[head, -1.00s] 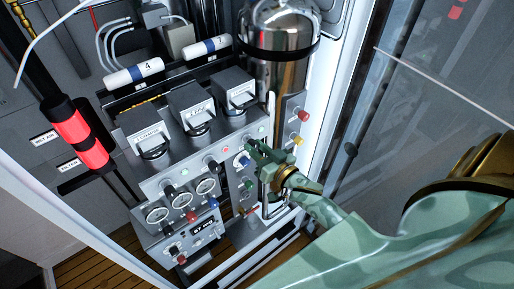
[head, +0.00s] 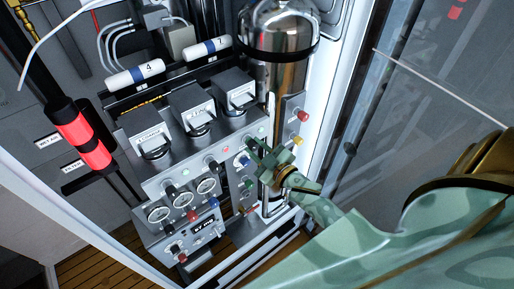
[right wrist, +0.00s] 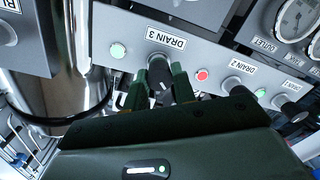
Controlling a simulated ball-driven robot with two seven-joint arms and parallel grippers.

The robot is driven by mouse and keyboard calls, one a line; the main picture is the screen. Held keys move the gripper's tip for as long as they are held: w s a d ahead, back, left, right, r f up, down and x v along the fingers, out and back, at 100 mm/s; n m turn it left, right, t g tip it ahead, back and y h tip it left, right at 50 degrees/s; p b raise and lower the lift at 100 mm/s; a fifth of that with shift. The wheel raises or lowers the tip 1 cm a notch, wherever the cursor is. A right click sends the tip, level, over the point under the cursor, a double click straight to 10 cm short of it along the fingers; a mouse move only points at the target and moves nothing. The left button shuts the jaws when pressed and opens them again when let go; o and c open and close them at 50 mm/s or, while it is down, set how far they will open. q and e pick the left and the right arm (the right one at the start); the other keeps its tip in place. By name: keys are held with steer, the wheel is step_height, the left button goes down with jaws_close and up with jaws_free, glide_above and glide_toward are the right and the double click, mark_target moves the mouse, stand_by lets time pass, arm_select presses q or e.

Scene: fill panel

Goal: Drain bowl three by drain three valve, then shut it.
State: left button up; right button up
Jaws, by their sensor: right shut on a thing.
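The drain three valve is a dark knob (right wrist: 160,82) with a pale mark, under a DRAIN 3 label (right wrist: 165,36) on the grey panel in the right wrist view. My right gripper (right wrist: 167,80) is shut on this knob, one finger on each side. In the head view the right gripper (head: 262,152) is at the right end of the panel and hides the knob. Three bowls hang under grey housings; the rightmost (head: 238,110) is nearest the gripper, but its number is unreadable. Liquid inside cannot be seen. My left gripper is not in view.
The DRAIN 2 knob (right wrist: 232,84) is beside the gripper, with a red lamp (right wrist: 202,75) between. A green lamp (right wrist: 118,50) is on the other side. A chrome cylinder (head: 278,55) stands behind. Gauges (head: 183,198) and more knobs sit lower on the panel.

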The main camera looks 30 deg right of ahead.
steer(key=n, duration=0.4)
steer(key=shift+b, duration=0.3)
steer(key=n+b, duration=0.1)
steer(key=n, duration=0.4)
steer(key=shift+n+h, duration=0.3)
steer(key=o, duration=1)
steer(key=s+d+b, duration=0.1)
steer(key=s+b, duration=0.2)
steer(key=s, duration=1.3)
steer(key=shift+s+r+b, duration=0.15)
steer(key=shift+r+b, duration=0.2)
steer(key=shift+r, duration=0.05)
